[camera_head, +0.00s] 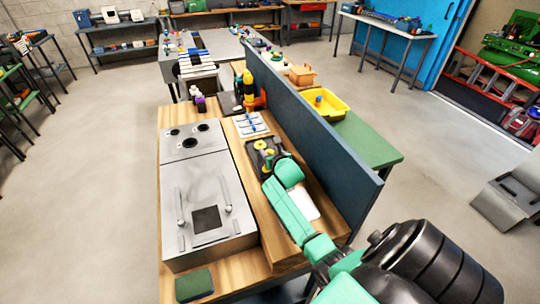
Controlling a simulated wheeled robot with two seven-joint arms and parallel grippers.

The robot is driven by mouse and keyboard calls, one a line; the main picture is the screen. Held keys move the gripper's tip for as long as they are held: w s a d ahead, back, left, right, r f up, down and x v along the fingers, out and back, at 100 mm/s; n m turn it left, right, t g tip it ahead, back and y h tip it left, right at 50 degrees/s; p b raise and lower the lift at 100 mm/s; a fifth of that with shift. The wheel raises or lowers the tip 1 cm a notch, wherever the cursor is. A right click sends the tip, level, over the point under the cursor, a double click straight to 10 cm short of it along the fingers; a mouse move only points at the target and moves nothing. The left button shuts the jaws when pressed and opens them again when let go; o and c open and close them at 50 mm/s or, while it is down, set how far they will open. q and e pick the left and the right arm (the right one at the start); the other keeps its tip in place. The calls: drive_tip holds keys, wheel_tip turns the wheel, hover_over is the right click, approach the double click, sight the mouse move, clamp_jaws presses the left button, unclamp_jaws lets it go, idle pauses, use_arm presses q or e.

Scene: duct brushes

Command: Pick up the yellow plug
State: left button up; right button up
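My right arm reaches in from the lower right, and its green end lies over a dark tray-like fixture (252,158) on the wooden bench. My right gripper (268,160) is at that fixture, small and partly hidden by the arm, so I cannot tell whether its fingers are open or shut. A small yellow piece (261,144), which may be the yellow plug, shows at the fixture's far side. More yellow shows close to the gripper, too small to make out. My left gripper is not in view.
A steel box (205,190) with a square opening fills the bench's left side. A blue-grey panel (310,130) stands along its right. Yellow and orange parts (248,92) and a white rack (250,124) stand farther back. A green pad (194,285) lies at the front.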

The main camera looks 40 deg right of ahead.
drive_tip(key=shift+s+f, duration=0.1)
clamp_jaws()
drive_tip(key=shift+a, duration=0.1)
drive_tip(key=shift+f, duration=0.1)
